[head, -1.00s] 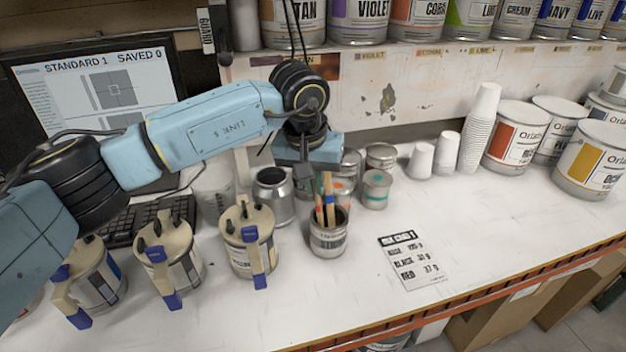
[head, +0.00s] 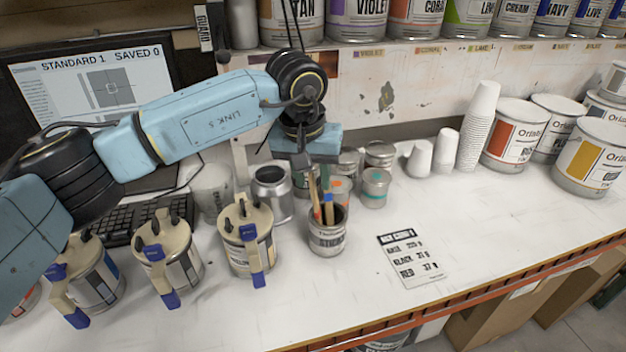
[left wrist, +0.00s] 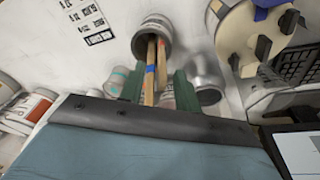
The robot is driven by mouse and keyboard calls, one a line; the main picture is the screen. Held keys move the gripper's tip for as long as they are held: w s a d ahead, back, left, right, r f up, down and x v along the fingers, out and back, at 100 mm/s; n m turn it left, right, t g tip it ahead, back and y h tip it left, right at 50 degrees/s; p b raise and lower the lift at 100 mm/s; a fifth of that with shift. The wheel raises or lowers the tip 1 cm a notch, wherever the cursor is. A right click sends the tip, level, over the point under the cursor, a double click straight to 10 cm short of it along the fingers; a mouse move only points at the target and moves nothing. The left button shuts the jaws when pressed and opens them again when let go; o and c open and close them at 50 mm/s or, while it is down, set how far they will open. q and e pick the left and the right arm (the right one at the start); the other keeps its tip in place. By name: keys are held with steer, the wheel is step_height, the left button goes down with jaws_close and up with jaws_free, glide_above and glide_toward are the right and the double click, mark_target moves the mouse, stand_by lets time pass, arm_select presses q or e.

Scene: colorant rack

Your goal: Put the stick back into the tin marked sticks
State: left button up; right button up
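The tin marked sticks (head: 327,238) stands upright on the white counter, and it also shows in the left wrist view (left wrist: 153,30). Wooden sticks (head: 314,190) stand in it, leaning against its rim; one has a blue band (head: 328,200). In the left wrist view the sticks (left wrist: 150,85) reach up from the tin toward my gripper. My left gripper (left wrist: 158,88) has its two green fingers spread, with stick ends in the gap and space on both sides. In the head view the left gripper (head: 308,165) is just above the tin, its fingers partly hidden. My right gripper is not in view.
An open metal can (head: 271,192) and small tins (head: 375,187) stand close behind the sticks tin. Lidded cans with handles (head: 247,240) stand to the left. A printed card (head: 410,260) lies to the right on clear counter. Paper cups (head: 420,158) stand farther back.

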arm_select(q)
step_height(320, 180, up, 12)
steer(key=s+a, duration=0.1)
steer(key=s, duration=0.1)
steer(key=shift+a+b, duration=0.2)
steer(key=shift+b, duration=0.2)
steer(key=shift+f, duration=0.15)
